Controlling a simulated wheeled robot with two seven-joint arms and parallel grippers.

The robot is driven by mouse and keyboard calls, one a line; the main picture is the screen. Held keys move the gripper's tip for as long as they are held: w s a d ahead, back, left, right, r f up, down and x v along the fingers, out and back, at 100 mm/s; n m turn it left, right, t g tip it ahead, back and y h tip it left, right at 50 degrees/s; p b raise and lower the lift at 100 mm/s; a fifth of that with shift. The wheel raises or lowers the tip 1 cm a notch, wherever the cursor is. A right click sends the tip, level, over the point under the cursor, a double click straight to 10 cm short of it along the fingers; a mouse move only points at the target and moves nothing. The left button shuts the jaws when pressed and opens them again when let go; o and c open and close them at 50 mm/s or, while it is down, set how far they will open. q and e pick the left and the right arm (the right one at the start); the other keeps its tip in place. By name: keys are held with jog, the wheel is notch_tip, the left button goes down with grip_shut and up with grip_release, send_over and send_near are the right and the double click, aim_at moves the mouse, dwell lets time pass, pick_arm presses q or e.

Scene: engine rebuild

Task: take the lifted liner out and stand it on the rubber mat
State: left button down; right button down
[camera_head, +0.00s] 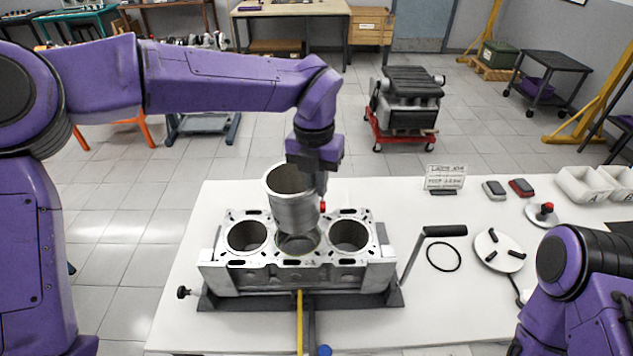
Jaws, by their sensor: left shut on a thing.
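The liner (293,212) is a grey metal cylinder, open at the top. It is over the middle bore of the engine block (345,277), with its lower end in front of the back part of that bore. I cannot tell exactly how much gap there is. My left gripper (319,192) comes down from above and is shut on the liner's right wall. The left and right bores are open and show dark inside. I cannot make out a rubber mat. My right arm shows at the lower right, but its gripper is out of view.
The block stands on a dark fixture with a black-handled lever (428,248) at its right. A black ring (443,256), a round plate (500,250), a sign (445,178) and white bins (583,185) are farther right. The white table (225,200) is bare at left.

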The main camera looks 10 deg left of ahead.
pick_arm(q)
jog(key=shift+r+p, duration=1.8)
jog(key=shift+r, duration=0.6)
jog(key=shift+f, duration=0.1)
